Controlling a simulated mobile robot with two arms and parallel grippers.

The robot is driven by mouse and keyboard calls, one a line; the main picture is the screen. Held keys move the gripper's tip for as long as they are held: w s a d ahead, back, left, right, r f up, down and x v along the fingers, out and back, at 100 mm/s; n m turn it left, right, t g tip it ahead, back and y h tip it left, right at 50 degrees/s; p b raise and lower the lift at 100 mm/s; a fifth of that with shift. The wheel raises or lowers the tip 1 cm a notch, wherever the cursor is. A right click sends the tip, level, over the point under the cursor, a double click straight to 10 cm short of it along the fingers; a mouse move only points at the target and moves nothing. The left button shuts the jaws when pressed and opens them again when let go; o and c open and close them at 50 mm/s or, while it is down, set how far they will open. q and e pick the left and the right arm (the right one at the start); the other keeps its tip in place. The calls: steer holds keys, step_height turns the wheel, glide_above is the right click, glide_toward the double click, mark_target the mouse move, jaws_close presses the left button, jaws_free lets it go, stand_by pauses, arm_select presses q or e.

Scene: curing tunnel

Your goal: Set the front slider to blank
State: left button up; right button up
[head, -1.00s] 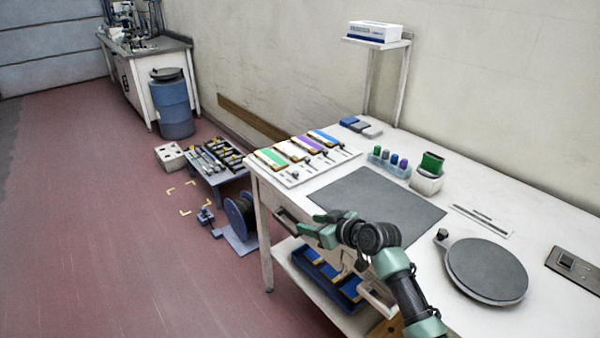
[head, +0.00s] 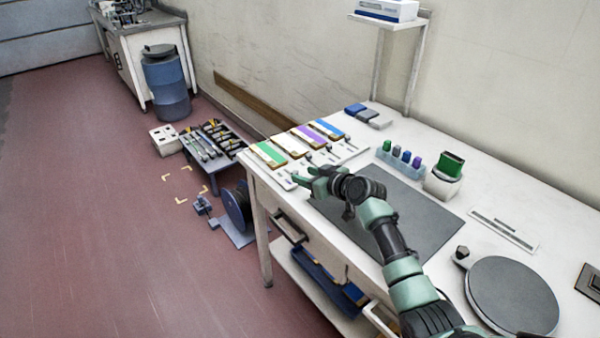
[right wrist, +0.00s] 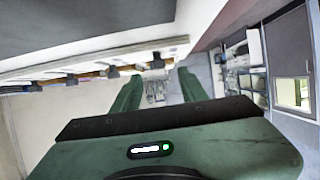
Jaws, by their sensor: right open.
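The slider board (head: 350,151) lies at the far left end of the white bench, with green (head: 268,153), white (head: 291,144), purple (head: 308,135) and blue (head: 326,127) strips. Each strip has a small dark knob on a track at its right end. The front slider, by the green strip, is partly hidden by my right gripper (head: 303,178). That gripper is open and empty, just right of the board's front end. In the right wrist view the dark knobs (right wrist: 112,71) line up along the upper left; the nearest is just above the open fingers (right wrist: 158,82). Exact settings are too small to read. My left gripper is out of view.
A dark grey mat (head: 420,205) lies under my right arm. A rack of coloured bottles (head: 400,155), a green-topped white container (head: 443,178) and a round grey plate (head: 512,296) stand on the bench. Grey and blue blocks (head: 368,115) lie behind the board.

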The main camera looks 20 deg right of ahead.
mark_target(296, 172)
steer(key=x, duration=0.2)
steer(key=shift+w+f, duration=0.2)
steer(key=shift+w, duration=0.1)
steer(key=shift+w+a+f, duration=0.15)
steer(key=shift+w, duration=0.25)
steer(key=shift+c, duration=0.9)
jaws_close()
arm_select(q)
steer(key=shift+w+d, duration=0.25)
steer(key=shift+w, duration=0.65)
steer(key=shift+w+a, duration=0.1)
